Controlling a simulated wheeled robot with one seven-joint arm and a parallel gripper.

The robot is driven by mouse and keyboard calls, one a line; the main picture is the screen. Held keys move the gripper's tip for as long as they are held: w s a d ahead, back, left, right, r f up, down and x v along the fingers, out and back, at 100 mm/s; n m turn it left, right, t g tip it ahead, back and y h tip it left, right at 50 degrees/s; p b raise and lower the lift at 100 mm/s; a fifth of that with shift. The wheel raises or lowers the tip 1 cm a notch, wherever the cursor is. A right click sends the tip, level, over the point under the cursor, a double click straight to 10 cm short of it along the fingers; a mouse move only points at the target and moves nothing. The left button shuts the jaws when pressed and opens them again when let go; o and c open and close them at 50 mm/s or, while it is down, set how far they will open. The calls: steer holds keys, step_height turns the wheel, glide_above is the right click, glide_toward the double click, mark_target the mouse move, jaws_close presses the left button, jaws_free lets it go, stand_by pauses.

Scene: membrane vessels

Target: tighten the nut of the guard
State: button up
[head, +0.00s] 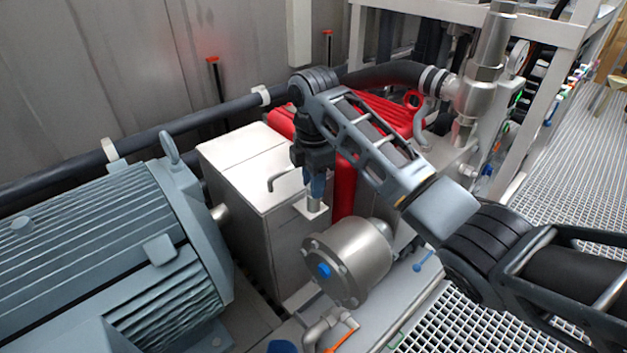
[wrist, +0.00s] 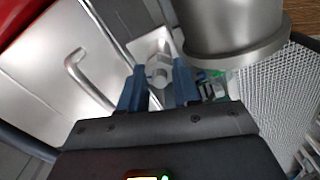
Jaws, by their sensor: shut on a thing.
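The guard (head: 245,160) is a pale metal box-shaped cover with a bent handle (head: 277,180) on top; it also fills the left of the wrist view (wrist: 55,90). My gripper (head: 317,190) points down at the guard's right side, above a small pale bracket. In the wrist view its blue fingers (wrist: 158,85) are shut on the nut (wrist: 158,70), a grey hexagonal piece standing on the bracket. In the head view the fingers hide most of the nut, and a short metal cylinder shows below them.
A grey-blue finned motor (head: 110,250) stands left of the guard. A round steel housing (head: 350,260) sits close to my gripper at the front right. A red machine (head: 375,110) lies behind. A blue-headed tool (head: 424,260) lies on the base plate. Grating floor is at right.

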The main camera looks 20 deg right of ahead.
steer(key=shift+r+p, duration=0.15)
steer(key=shift+p, duration=0.15)
steer(key=m+p, duration=0.3)
steer(key=shift+r, duration=0.1)
steer(key=m+p, duration=0.6)
steer(key=m, duration=0.2)
steer(key=shift+p, duration=0.35)
steer(key=shift+f+m+p, duration=0.2)
steer(key=shift+m+p, duration=0.4)
steer(key=shift+m, duration=1.3)
steer(key=o, duration=1.1)
steer(key=shift+c, duration=0.2)
